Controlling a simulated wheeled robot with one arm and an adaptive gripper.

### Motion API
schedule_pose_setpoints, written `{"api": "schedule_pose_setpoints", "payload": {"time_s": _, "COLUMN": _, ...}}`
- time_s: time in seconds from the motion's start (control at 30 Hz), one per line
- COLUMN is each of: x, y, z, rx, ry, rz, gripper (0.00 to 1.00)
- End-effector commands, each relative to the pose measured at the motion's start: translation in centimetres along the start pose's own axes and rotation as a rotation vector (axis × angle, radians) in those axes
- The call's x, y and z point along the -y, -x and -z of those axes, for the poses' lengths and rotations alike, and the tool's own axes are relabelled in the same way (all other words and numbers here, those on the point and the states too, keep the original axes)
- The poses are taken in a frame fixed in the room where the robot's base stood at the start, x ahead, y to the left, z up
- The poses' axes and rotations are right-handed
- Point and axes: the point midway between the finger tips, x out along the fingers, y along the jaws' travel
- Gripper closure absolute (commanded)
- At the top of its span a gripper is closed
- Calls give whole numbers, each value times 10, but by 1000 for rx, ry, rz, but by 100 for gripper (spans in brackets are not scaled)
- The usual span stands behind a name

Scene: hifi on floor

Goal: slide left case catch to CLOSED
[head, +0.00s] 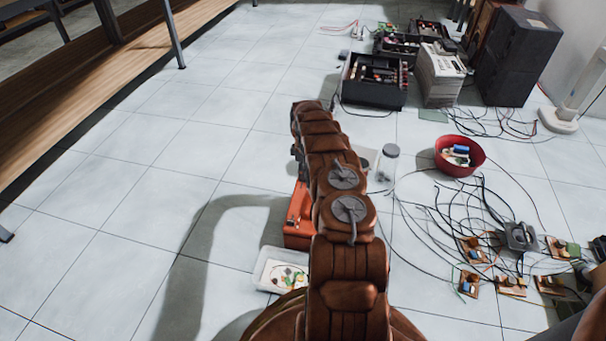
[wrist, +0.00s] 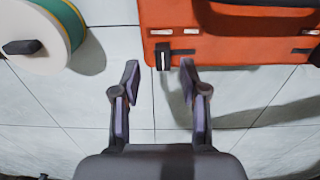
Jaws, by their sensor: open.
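The orange case (wrist: 235,48) fills the upper right of the wrist view. Its left catch (wrist: 163,56) is a small black block at the case's near edge, below a pale strip. A second dark catch (wrist: 316,56) is cut off at the right. My gripper (wrist: 159,66) is open, with one fingertip on either side of the left catch in the picture. I see no contact, and the depth between them is hard to judge. In the head view the case (head: 297,222) is partly hidden behind my arm, and the gripper cannot be made out.
A white spool with a green and yellow rim (wrist: 42,35) lies left of the case. In the head view, a white tray of parts (head: 262,275), a clear jar (head: 388,160), a red bowl (head: 443,163) and loose cables surround my arm. The tiled floor at left is clear.

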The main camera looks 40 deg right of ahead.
Motion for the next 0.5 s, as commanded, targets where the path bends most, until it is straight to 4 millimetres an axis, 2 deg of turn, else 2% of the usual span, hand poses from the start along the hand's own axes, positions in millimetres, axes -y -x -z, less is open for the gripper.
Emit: {"api": "schedule_pose_setpoints", "payload": {"time_s": 0.5, "x": -2, "y": 80, "z": 1, "rx": -1, "ry": 2, "rz": -6, "gripper": 56}}
